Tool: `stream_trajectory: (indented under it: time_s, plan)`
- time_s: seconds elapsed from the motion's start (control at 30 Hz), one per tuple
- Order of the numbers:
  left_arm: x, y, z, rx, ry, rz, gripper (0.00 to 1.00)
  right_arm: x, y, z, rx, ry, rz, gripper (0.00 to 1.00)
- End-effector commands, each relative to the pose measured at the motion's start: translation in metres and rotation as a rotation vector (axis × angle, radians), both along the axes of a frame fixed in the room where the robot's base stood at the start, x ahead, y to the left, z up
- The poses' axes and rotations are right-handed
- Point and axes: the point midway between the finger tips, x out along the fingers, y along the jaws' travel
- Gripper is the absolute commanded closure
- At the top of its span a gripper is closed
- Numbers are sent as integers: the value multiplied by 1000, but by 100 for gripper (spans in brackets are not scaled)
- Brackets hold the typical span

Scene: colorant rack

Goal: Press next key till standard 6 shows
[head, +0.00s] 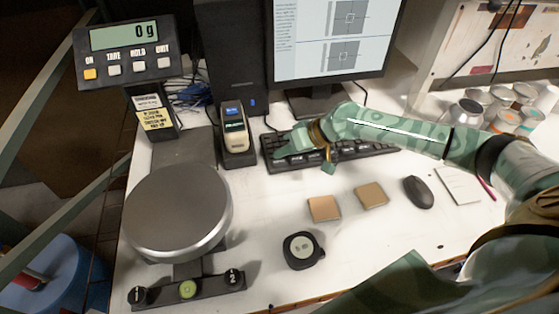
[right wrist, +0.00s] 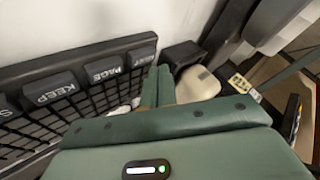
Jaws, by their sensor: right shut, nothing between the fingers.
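My right gripper (head: 280,151) is shut and empty, over the left part of the black keyboard (head: 370,150). In the right wrist view its closed green fingers (right wrist: 158,86) are beside the end of the keyboard (right wrist: 85,95). Large keys reading PAGE (right wrist: 105,68) and KEEP (right wrist: 50,88) show there; I cannot tell whether the fingertips touch a key. No key reading NEXT is legible. The monitor (head: 335,40) shows a page with grey squares and crosshairs; its text is too small to read. A handheld meter (head: 236,130) with a small blue screen stands left of the keyboard. My left gripper is not in view.
A scale with a round grey pan (head: 180,210) stands at left, its display (head: 125,37) reading 0 g. Two tan squares (head: 323,208) (head: 371,194), a black round gauge (head: 303,250) and a mouse (head: 418,192) lie in front. Several tins (head: 468,112) stand at right.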

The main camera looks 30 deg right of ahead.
Motion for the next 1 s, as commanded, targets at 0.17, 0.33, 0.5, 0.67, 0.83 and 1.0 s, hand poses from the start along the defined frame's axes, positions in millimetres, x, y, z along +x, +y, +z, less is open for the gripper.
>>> stream_trajectory:
  time_s: [0.17,0.33,0.5,0.67,0.83,1.0]
  plan:
    - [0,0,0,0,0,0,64,0,0,0,0,0,0,100]
    - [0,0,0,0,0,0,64,0,0,0,0,0,0,100]
    - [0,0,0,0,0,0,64,0,0,-4,1,0,0,100]
    - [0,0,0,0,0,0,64,0,0,-8,1,0,-1,100]
    - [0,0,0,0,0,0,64,0,0,-8,0,0,0,100]
    - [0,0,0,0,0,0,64,0,0,-9,0,0,0,100]
